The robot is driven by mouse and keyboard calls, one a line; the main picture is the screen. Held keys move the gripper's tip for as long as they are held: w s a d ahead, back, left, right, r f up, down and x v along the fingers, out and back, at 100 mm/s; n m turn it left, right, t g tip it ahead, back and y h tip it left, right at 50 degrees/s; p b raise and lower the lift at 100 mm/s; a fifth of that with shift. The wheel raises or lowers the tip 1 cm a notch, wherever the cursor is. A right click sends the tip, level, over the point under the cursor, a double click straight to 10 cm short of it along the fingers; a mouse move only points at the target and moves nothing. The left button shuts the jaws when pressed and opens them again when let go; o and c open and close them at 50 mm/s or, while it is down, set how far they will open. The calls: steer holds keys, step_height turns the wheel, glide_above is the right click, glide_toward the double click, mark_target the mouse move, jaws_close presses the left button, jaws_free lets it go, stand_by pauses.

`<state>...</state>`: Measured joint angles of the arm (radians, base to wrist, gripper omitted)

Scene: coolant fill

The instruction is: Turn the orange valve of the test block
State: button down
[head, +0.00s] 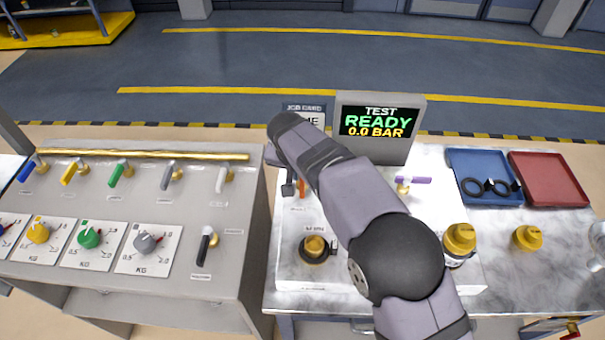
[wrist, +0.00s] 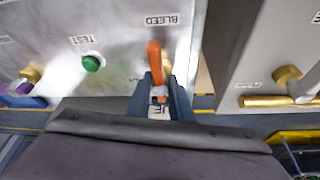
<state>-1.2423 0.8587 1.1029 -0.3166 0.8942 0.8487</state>
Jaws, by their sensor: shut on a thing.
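The orange valve (wrist: 154,54) is on the white test block (wrist: 115,35), beside the label BLEED, in the wrist view. In the head view, a small strip of the orange valve (head: 302,188) shows beside my gripper (head: 291,187), and my arm covers much of the test block (head: 290,270).
A screen (head: 379,122) reads TEST READY 0.0 BAR. A purple-handled valve (head: 413,180) and a green TEST button (wrist: 92,63) are on the block. A grey console (head: 190,200) with several levers stands at left. Blue (head: 484,162) and red (head: 550,165) trays lie right.

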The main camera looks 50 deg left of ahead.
mark_target(300, 181)
steer(key=c, duration=1.6)
jaws_free()
steer(key=shift+r, duration=0.15)
steer(key=shift+b+v, duration=1.05)
steer(key=shift+v, duration=2.5)
steer(key=shift+w, duration=0.1)
